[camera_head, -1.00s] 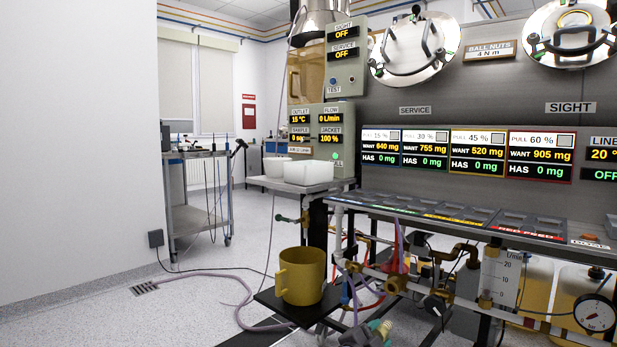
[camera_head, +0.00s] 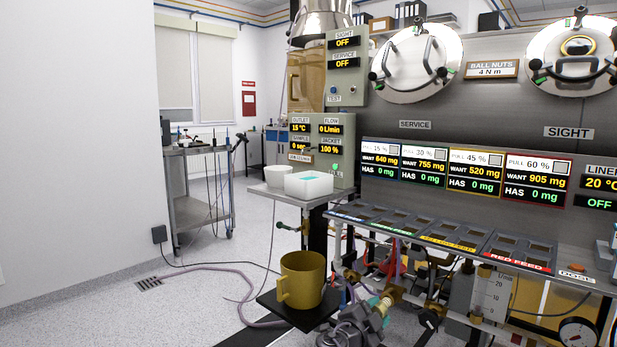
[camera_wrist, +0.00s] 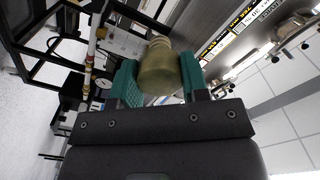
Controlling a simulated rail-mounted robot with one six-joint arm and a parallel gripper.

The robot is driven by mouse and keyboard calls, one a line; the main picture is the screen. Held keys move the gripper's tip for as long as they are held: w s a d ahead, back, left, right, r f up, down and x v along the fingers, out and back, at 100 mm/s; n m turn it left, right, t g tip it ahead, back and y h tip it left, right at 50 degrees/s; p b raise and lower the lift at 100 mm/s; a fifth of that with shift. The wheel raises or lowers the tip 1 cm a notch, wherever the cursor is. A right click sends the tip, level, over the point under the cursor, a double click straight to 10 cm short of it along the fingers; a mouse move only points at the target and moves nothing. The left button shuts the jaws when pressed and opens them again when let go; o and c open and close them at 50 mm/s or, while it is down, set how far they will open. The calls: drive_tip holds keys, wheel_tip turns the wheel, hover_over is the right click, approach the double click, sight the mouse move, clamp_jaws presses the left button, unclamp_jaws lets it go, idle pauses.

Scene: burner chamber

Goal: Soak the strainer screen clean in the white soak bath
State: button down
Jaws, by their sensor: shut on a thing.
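My gripper (camera_head: 382,304) is low in front of the pipework, right of the yellow mug, well below and to the right of the bath. In the wrist view my gripper (camera_wrist: 160,85) has its green pads closed around a dull brass-coloured, rounded cylindrical piece (camera_wrist: 159,68). I cannot tell whether this piece is the strainer screen or a strainer cap. No mesh is clearly visible.
A yellow mug (camera_head: 301,279) sits on a black low platform (camera_head: 278,309). Pipes, hoses and a dial gauge (camera_head: 578,332) crowd the space under the feed bench (camera_head: 450,232). Floor at left is open apart from a hose and cart.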

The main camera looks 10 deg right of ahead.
wheel_tip(320, 180, up, 42)
drive_tip(key=p, duration=4.1)
drive_tip(key=shift+r, duration=0.1)
